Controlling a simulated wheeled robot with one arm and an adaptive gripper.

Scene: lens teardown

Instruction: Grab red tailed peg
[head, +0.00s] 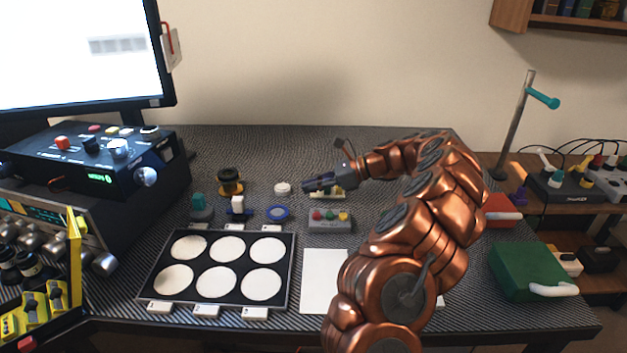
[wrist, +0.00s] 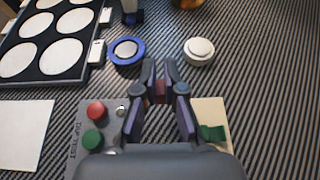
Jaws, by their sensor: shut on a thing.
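My gripper (wrist: 160,72) is shut on a small dark red piece (wrist: 160,91), the red tailed peg as far as I can tell. Only a short red part shows between the fingers, and the rest is hidden by them. In the head view my gripper (head: 312,184) is low over the bench, behind the grey button panel. A cream block with a green part (wrist: 211,132) lies just right of the fingers in the wrist view. I cannot tell whether the peg touches the bench.
The grey button panel (head: 330,227) is close beside the gripper. A blue ring (head: 277,212) and a white round piece (head: 282,188) lie to the left. A black tray with white discs (head: 228,263) and a white sheet (head: 325,280) are in front. The bench behind is mostly clear.

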